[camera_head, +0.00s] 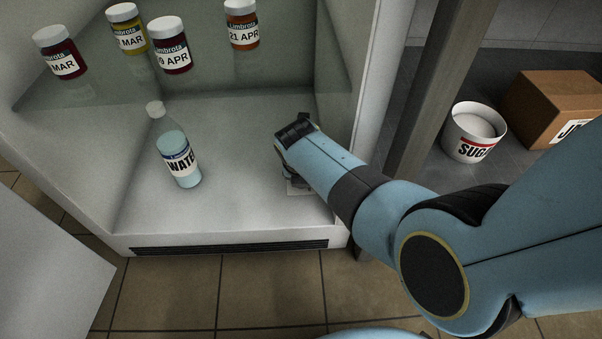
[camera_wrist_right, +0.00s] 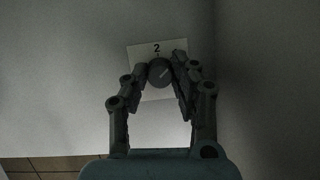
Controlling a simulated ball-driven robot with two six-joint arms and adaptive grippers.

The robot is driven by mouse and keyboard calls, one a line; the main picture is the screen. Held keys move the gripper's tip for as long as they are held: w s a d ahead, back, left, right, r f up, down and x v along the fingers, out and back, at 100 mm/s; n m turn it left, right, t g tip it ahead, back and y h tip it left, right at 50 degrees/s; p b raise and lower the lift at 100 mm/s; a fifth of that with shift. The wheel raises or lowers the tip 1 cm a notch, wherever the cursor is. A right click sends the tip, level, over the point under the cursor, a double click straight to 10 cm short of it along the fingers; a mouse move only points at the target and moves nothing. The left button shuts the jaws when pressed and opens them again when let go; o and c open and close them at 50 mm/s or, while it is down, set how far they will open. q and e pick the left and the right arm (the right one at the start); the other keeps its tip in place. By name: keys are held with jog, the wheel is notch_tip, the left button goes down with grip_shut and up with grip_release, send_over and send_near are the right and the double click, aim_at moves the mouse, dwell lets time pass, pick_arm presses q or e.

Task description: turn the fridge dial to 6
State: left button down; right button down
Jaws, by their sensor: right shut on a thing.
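The fridge dial (camera_wrist_right: 160,72) is a dark round knob on a pale plate (camera_wrist_right: 139,54) in the right wrist view. The number 2 is printed above the knob, with a small mark between them. A light slanted line shows on the knob's face. My right gripper (camera_wrist_right: 167,76) has one finger on each side of the knob and is shut on it. In the head view my right arm reaches into the open fridge (camera_head: 235,180) and hides the dial; only a bit of pale plate (camera_head: 297,188) shows beside the wrist. My left gripper is in neither view.
A water bottle (camera_head: 178,160) leans in the picture on the fridge floor, left of my arm. A sugar tub (camera_head: 473,133) and cardboard box (camera_head: 558,105) stand outside, right.

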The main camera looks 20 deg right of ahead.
jog(key=m+h, duration=0.1)
jog(key=m, duration=0.2)
jog(key=shift+a+g+p, duration=0.1)
jog(key=shift+g+p, duration=0.2)
jog(key=shift+p, duration=0.1)
jog(key=shift+m, duration=0.4)
jog(key=shift+m+g+h, duration=0.3)
jog(key=shift+m, duration=0.8)
jog(key=shift+m+g+h, duration=0.3)
jog(key=shift+m+g, duration=0.1)
jog(key=shift+m, duration=0.4)
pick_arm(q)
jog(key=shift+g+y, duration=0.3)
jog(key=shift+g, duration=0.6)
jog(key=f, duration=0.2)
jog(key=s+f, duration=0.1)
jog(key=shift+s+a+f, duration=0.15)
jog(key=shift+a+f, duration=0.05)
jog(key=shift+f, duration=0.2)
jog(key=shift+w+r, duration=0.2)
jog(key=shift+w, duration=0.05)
